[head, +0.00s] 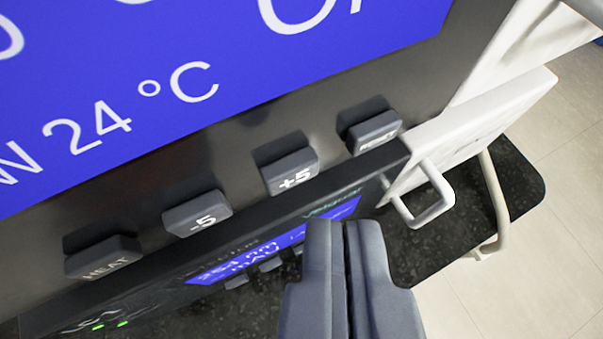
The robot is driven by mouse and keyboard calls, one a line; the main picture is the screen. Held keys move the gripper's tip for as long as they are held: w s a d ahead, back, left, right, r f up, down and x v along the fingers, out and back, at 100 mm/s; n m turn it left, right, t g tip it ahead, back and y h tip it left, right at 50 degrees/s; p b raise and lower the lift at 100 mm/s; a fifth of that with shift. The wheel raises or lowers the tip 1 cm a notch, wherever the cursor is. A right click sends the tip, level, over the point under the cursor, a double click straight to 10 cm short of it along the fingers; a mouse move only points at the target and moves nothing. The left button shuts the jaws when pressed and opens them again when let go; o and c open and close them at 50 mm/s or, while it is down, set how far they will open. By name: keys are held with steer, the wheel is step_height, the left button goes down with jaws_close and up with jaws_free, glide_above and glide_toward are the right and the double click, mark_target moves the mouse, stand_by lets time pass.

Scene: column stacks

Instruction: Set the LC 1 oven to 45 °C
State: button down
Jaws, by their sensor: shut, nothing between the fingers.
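The oven's blue display (190,75) fills the upper left of the head view. It shows "W 24 °C" on its lower line, and larger white characters above are cut off. Below it is a row of grey buttons: "HEAT" (103,257), "-5" (197,214), "+5" (291,171), and a rightmost one (374,132) whose label I cannot read. My gripper (343,228) is shut and empty, at the lower middle. Its tips appear below and right of the "+5" button, apart from it.
Below the oven is another unit with a smaller blue display (268,247), small buttons and green lights (110,326). A white handle (427,200) juts out right of my gripper. A dark speckled surface (440,240) lies beneath, with pale tiled floor (540,270) beyond.

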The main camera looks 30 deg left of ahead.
steer(key=shift+w+a, duration=0.1)
steer(key=shift+a, duration=0.05)
steer(key=shift+w+a, duration=0.2)
stand_by(0.3)
steer(key=shift+w+a, duration=0.2)
steer(key=shift+a, duration=0.15)
stand_by(0.8)
steer(key=shift+d, duration=0.15)
stand_by(0.3)
steer(key=shift+s+d, duration=0.5)
steer(key=shift+d, duration=0.05)
steer(key=shift+w+a, duration=0.1)
steer(key=shift+a, duration=0.05)
steer(key=shift+w+a, duration=0.2)
steer(key=shift+w+a, duration=0.15)
steer(key=shift+a, duration=0.1)
stand_by(1.6)
steer(key=shift+s+d, duration=0.45)
steer(key=shift+d, duration=0.15)
